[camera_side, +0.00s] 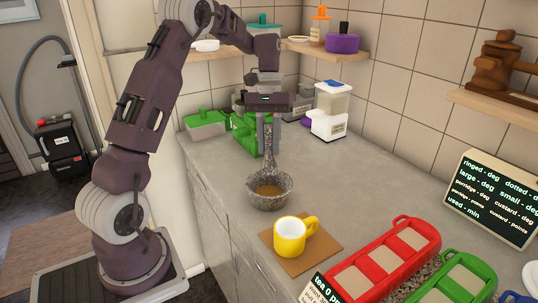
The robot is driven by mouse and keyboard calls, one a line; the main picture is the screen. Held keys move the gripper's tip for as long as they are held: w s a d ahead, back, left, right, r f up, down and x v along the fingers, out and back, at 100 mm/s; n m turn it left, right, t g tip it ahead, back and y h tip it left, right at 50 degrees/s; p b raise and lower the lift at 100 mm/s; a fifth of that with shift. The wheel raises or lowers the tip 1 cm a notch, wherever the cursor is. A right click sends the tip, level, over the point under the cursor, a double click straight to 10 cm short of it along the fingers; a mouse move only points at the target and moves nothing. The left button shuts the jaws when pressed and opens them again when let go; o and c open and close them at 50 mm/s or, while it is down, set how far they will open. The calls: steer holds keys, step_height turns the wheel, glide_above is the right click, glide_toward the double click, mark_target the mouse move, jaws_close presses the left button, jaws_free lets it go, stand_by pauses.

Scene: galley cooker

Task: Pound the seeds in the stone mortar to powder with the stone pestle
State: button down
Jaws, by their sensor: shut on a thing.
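The speckled grey stone mortar (271,199) stands on the grey counter, with a brownish-yellow layer of seeds (269,190) in its bowl. My gripper (268,120) is above the mortar, pointing down, and is shut on the speckled stone pestle (268,145). The pestle is about upright, its lower end at the back of the mortar's opening. I cannot tell whether its tip touches the seeds or the mortar wall.
A yellow mug (289,238) on a brown square mat (310,254) stands in front of the mortar. Red (385,262) and green (462,281) compartment trays lie at the front right. Green containers (207,122) and a white appliance (329,117) stand behind. The counter right of the mortar is clear.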

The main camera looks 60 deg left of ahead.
mark_target(269, 162)
steer(key=shift+f, duration=2.8)
steer(key=shift+f, duration=0.8)
steer(key=shift+r, duration=3.6)
steer(key=shift+f, duration=0.1)
steer(key=shift+f, duration=2.7)
steer(key=shift+f, duration=0.8)
